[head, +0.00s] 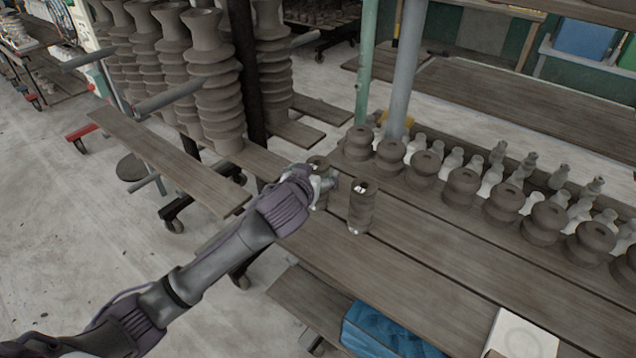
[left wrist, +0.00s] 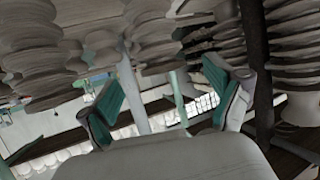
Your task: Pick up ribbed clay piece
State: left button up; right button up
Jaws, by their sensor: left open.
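My left gripper (head: 325,184) is above the plank shelf, next to a brown clay cylinder (head: 361,208) that stands upright to its right. In the left wrist view the two green-lined fingers (left wrist: 170,88) are spread apart with nothing between them. Another clay piece (head: 318,163) shows just behind the gripper, partly hidden by it. Tall ribbed clay pieces (head: 212,85) stand in a rack at the upper left. Large ribbed shapes (left wrist: 35,60) also show in the left wrist view. I cannot tell which ribbed piece is meant. My right gripper is not in view.
A row of squat ribbed clay pieces (head: 461,188) and smaller pale pieces (head: 490,181) fill the shelf's right side. A grey post (head: 405,70) and a green post (head: 366,60) rise behind. A white box (head: 522,338) and blue cloth (head: 385,335) lie in front.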

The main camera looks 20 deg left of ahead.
aim_at(318, 167)
pick_arm(q)
jog(key=shift+p+x, duration=0.5)
jog(key=shift+x, duration=2.35)
jog(key=shift+s+f, duration=0.1)
jog(key=shift+f, duration=0.05)
jog(key=c, duration=1.7)
grip_shut()
